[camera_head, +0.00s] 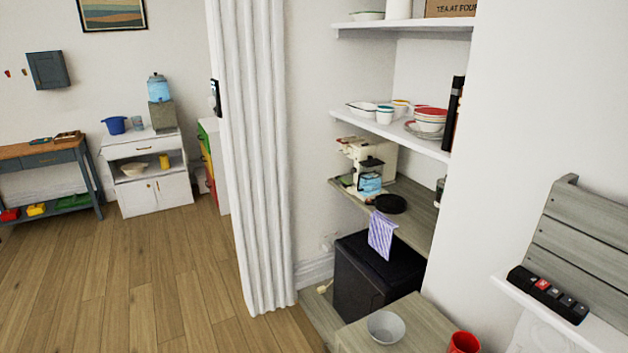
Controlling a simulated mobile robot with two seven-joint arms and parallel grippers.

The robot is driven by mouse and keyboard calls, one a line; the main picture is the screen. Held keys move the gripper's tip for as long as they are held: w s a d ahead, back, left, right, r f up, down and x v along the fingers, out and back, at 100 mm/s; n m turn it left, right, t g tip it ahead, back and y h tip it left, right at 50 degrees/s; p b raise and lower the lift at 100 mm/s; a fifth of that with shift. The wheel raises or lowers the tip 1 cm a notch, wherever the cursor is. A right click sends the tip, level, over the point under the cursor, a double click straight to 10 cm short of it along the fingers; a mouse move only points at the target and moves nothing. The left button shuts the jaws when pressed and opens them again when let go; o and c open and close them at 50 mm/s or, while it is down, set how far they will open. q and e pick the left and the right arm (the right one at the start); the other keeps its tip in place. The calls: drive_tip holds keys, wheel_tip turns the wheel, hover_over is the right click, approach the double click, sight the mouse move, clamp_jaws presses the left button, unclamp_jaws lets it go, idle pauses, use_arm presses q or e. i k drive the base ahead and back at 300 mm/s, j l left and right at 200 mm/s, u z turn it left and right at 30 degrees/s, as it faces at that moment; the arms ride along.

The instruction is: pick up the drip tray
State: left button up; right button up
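A cream coffee machine (382,157) with a blue-tinted clear container (371,180) stands on a grey wooden shelf (412,226) in the alcove. A black, round, shallow dish-like thing (391,204) lies on the same shelf, in front of the machine. I cannot tell whether it is the drip tray. A second possible place, a water dispenser (160,90) with a blue tank, stands on the white cabinet far left, but no tray can be made out there. Neither of my grippers is in view.
A striped cloth (381,235) hangs over the shelf edge above a black box-like appliance (372,272). A grey bowl (386,327) and red cup (464,343) stand on a low wooden surface. A white folding curtain (258,150) borders the alcove. The floor at left is clear.

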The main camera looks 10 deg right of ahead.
sight(347, 181)
drive_tip(key=i+j+u, duration=0.7)
drive_tip(key=i+z, duration=0.3)
drive_tip(key=i, duration=0.2)
drive_tip(key=i+j+z, duration=0.2)
drive_tip(key=i+z, duration=0.15)
drive_tip(key=i, duration=0.15)
drive_tip(key=i+j+z, duration=0.3)
drive_tip(key=i, duration=0.15)
